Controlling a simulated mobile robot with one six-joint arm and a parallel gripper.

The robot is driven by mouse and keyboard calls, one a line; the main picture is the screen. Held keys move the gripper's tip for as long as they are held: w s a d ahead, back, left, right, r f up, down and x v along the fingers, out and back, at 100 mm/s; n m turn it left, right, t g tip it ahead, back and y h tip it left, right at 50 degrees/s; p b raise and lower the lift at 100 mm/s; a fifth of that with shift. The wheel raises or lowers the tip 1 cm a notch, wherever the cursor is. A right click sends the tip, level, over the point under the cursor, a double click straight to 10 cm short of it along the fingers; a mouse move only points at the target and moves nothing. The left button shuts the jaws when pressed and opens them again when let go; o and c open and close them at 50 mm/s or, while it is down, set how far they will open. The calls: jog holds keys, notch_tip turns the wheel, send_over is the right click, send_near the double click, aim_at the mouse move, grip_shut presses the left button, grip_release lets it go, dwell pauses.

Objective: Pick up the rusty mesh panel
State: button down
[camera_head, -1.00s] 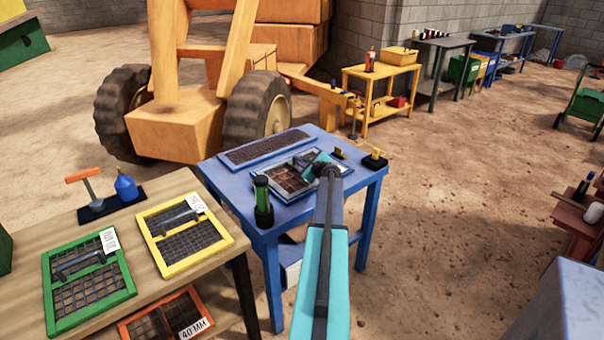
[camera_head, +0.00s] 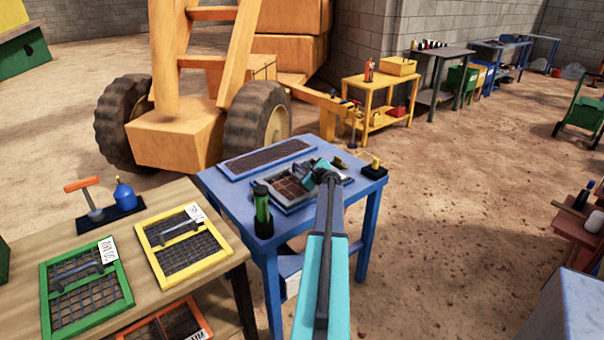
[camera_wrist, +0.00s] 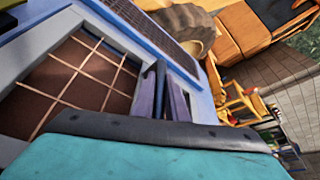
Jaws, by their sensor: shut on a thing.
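The rusty mesh panel (camera_head: 290,187), a brown grid in a pale grey-blue frame, is at the middle of the blue table. It also shows large and tilted at the left of the wrist view (camera_wrist: 75,80). My gripper (camera_head: 318,180) is at the panel's right side, low over the table, and shut on it. In the wrist view my gripper's fingers (camera_wrist: 165,92) are close together by the frame's edge. The gripper body hides part of the panel and the exact contact. I cannot tell whether the panel is clear of the table.
A long mesh in a blue frame (camera_head: 267,158) lies behind. A green cylinder in a black holder (camera_head: 262,212) stands at the near left, and a black block with a yellow knob (camera_head: 375,168) at the right. A wooden bench (camera_head: 155,285) holds green and yellow framed screens.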

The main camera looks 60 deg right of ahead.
notch_tip(320, 180, up, 2)
jog(key=shift+s+a+r, duration=0.15)
jog(key=shift+s, duration=0.15)
jog(key=s+a+b, duration=0.1)
jog(key=s+a, duration=0.1)
jog(key=s, duration=0.5)
jog(key=s+a+r+b, duration=0.1)
jog(key=s+a+b, duration=0.1)
jog(key=s, duration=0.5)
jog(key=shift+s+a+r, duration=0.25)
jog(key=shift+a, duration=0.35)
